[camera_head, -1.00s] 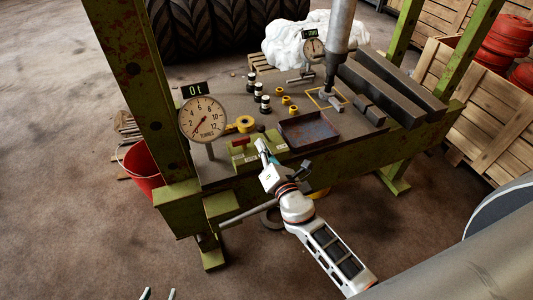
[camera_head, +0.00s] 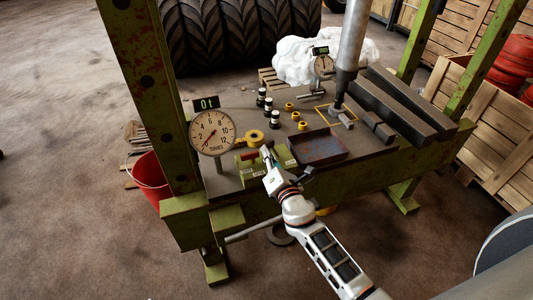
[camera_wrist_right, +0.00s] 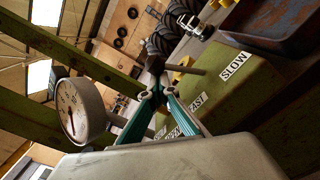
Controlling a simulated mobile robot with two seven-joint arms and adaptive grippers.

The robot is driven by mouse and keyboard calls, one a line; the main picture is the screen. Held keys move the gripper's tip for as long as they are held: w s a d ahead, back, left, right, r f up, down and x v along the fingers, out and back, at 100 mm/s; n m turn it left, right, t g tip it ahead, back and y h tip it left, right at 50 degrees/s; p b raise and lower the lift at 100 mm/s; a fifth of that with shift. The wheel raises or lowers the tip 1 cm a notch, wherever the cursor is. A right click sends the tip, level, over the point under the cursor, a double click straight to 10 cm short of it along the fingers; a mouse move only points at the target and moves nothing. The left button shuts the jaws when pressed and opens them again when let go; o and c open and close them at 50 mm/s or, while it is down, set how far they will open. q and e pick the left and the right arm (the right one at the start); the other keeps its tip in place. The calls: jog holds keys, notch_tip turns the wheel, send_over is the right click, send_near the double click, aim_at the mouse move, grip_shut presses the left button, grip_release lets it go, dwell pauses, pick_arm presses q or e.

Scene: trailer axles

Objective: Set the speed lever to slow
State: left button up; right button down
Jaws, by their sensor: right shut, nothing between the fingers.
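The green control block (camera_head: 283,157) stands at the front edge of the press table. In the right wrist view, the block (camera_wrist_right: 245,90) carries a SLOW label (camera_wrist_right: 235,65) and a FAST label (camera_wrist_right: 197,103). The speed lever (camera_wrist_right: 190,69) is a thin rod with a dark knob (camera_wrist_right: 155,65), leaning out from the block between these labels. My right gripper (camera_head: 266,152) is over the block, shut and empty. Its teal fingertips (camera_wrist_right: 158,90) are close to the knob; I cannot tell whether they touch. My left gripper is out of view.
A dial gauge (camera_head: 212,132) stands left of the block. A rusty tray (camera_head: 318,147) lies to the right. Black-and-white cylinders (camera_head: 268,105) and yellow rings (camera_head: 297,116) stand behind.

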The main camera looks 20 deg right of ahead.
jog(key=shift+d+r+m, duration=0.1)
jog(key=shift+d+m, duration=0.05)
jog(key=shift+m, duration=0.15)
jog(key=shift+d+r+m, duration=0.25)
jog(key=shift+d+m, duration=0.05)
jog(key=shift+m, duration=0.3)
jog(key=d+m, duration=0.1)
jog(key=r+m, duration=0.1)
jog(key=m, duration=0.1)
jog(key=shift+d, duration=0.35)
jog(key=d+m, duration=0.1)
jog(key=m, duration=0.1)
jog(key=shift+d+r+m, duration=0.1)
jog(key=shift+m, duration=0.2)
jog(key=shift+d+m+p, duration=0.35)
jog(key=shift+d+m, duration=0.25)
jog(key=shift+m, duration=0.5)
jog(key=shift+d, duration=0.1)
